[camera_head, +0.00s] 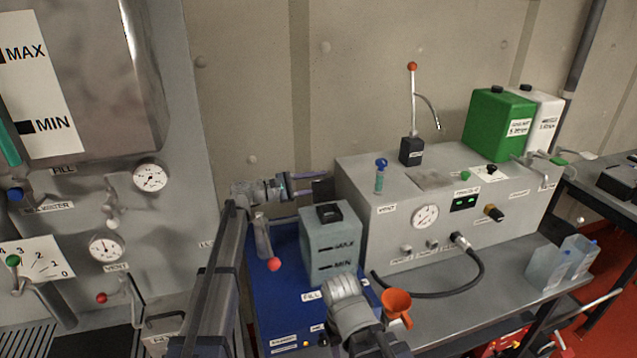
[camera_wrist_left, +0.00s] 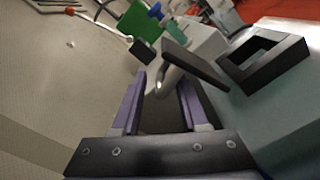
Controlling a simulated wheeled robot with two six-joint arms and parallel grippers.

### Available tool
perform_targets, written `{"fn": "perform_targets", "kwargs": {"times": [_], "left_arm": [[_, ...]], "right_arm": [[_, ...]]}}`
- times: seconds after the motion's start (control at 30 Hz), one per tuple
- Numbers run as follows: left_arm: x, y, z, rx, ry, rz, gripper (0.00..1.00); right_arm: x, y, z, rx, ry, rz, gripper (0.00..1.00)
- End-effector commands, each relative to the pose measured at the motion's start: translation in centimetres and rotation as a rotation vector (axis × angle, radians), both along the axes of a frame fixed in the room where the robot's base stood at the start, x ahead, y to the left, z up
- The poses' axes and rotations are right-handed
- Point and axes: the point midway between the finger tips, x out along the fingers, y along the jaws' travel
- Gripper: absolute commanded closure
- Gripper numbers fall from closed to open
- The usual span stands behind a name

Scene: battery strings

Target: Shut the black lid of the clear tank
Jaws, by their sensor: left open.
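The clear tank (camera_head: 330,249) is a grey-blue box with level marks, standing on the blue panel. A black square collar (camera_head: 328,213) is on its top, and this collar shows in the wrist view (camera_wrist_left: 292,52). The black lid (camera_head: 323,189) stands raised at the back of the collar; in the wrist view it is a tilted dark plate (camera_wrist_left: 202,67). My left gripper (camera_head: 308,186) is open and empty, just left of and behind the lid. In the wrist view its purple fingers (camera_wrist_left: 160,88) point toward the lid. No clear contact shows. My right gripper's jaws cannot be made out.
A grey machine box (camera_head: 400,245) with a gauge stands close right of the tank. A red-knobbed lever (camera_head: 265,248) is left of the tank. An orange funnel (camera_head: 397,303) and black hose (camera_head: 465,282) are in front. Part of my other arm is low before the tank.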

Motion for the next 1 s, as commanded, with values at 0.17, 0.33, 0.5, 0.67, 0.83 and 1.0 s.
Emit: {"fn": "perform_targets", "kwargs": {"times": [0.17,0.33,0.5,0.67,0.83,1.0], "left_arm": [[-0.01,0.00,0.00,0.000,0.000,0.000,0.56],[-0.02,0.01,0.00,0.000,0.000,0.000,0.76],[0.02,0.03,0.03,-0.001,0.000,0.001,0.95],[0.05,0.05,0.04,-0.001,0.000,0.002,1.00],[0.06,0.06,0.04,-0.002,0.001,0.002,1.00],[0.08,0.07,0.06,-0.002,0.000,0.002,1.00]], "right_arm": [[0.00,0.00,0.00,0.000,0.000,0.000,0.50],[0.00,0.00,0.00,0.000,0.000,0.000,0.50],[0.00,0.00,0.00,0.000,0.000,0.000,0.50],[0.00,0.00,0.01,0.000,0.000,0.000,0.50],[0.00,0.00,0.01,0.000,0.000,0.000,0.50],[0.00,0.00,0.02,0.000,0.000,0.000,0.50]]}}
